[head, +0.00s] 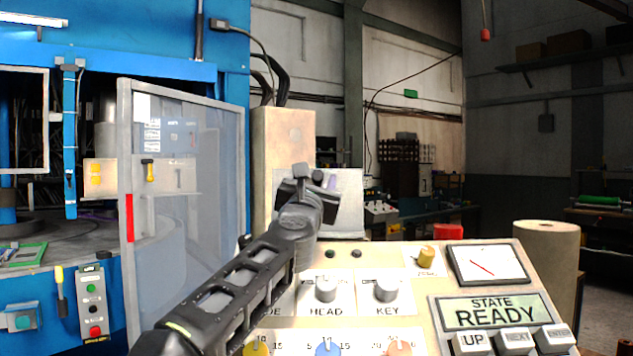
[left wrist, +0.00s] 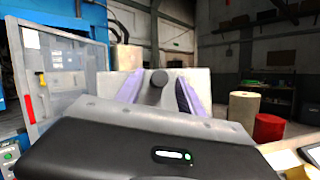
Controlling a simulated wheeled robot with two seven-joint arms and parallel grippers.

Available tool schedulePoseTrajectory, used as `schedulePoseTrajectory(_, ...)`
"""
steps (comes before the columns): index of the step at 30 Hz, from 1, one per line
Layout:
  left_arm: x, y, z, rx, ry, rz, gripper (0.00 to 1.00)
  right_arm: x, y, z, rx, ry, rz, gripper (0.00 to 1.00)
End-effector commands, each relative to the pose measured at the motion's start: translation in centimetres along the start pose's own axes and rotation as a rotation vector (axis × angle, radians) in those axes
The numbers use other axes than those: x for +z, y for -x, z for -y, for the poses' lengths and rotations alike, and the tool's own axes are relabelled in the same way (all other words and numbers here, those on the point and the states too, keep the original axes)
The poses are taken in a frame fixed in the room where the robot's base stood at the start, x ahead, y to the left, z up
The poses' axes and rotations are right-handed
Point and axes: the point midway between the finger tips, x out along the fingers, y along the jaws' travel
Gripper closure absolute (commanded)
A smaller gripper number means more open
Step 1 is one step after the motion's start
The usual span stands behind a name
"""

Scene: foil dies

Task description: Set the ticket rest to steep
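The ticket rest appears to be the pale grey tilted plate (head: 348,212) at the back of the control console. It also fills the middle of the left wrist view (left wrist: 203,84). Contact with the knob cannot be seen. My right gripper is not in view.
A clear guard door (head: 190,200) stands to the left. A beige cylinder (head: 545,242) stands at the right.

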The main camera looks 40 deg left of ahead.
Motion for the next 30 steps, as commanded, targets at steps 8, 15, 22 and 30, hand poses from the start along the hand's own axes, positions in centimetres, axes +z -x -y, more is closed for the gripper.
schedulePoseTrajectory(8,0.0,0.3,-0.1,0.001,0.000,0.001,0.55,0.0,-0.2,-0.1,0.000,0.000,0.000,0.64)
schedulePoseTrajectory(15,-0.2,3.1,0.0,0.001,0.001,0.002,0.55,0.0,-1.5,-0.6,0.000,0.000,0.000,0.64)
schedulePoseTrajectory(22,-0.1,6.8,0.0,0.000,0.000,0.002,0.55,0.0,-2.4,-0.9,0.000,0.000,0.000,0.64)
schedulePoseTrajectory(30,0.0,7.9,0.0,0.000,0.000,0.000,0.55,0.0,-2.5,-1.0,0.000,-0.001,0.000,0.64)
